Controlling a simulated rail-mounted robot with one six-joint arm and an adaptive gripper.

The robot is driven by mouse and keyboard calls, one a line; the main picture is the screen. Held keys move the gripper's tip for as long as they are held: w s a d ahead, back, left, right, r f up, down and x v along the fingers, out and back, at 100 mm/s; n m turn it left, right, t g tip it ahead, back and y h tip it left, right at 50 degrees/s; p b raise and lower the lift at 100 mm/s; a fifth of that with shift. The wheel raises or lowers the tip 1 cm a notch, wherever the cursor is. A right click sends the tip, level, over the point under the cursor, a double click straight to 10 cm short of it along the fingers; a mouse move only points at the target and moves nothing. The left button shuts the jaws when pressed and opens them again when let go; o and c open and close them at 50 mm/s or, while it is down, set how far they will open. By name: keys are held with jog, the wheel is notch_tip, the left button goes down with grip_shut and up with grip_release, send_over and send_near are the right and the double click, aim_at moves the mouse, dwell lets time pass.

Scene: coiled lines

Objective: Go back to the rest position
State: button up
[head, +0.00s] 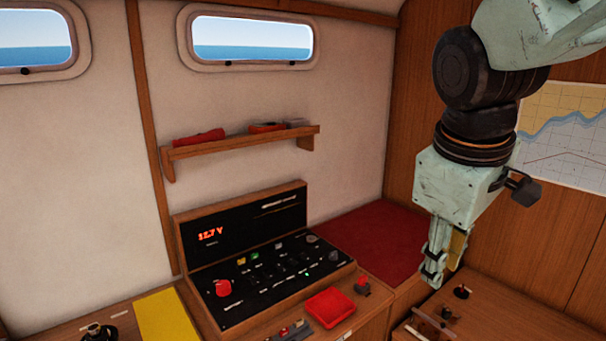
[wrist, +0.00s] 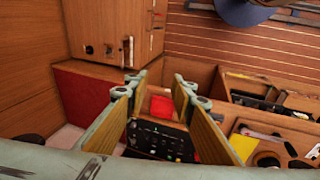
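My gripper (head: 440,278) hangs from my arm at the right of the head view, pointing down. It is above the wooden counter on the right and touches nothing that I can see. In the wrist view the two finger pairs of my gripper (wrist: 157,88) stand apart with a clear gap between them. Nothing is held there. Through the gap I see a red surface and part of a black panel, both beyond the fingers.
A black instrument panel (head: 270,262) with a lit display stands left of my gripper. A red tray (head: 330,307) lies in front of it. A wooden shelf (head: 240,141) is on the wall. A red cushion (head: 375,240) fills the back corner. A chart (head: 570,135) hangs at right.

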jog(key=s+a+f+m+b, duration=0.1)
jog(key=s+m, duration=0.2)
jog(key=s, duration=0.6)
jog(key=s+a+f+m+y+b, duration=0.1)
jog(key=s+m, duration=0.3)
jog(key=s, duration=0.6)
jog(key=shift+a+t+y, duration=0.3)
jog(key=shift+t, duration=0.1)
jog(key=shift+o, duration=0.2)
dwell(1.0)
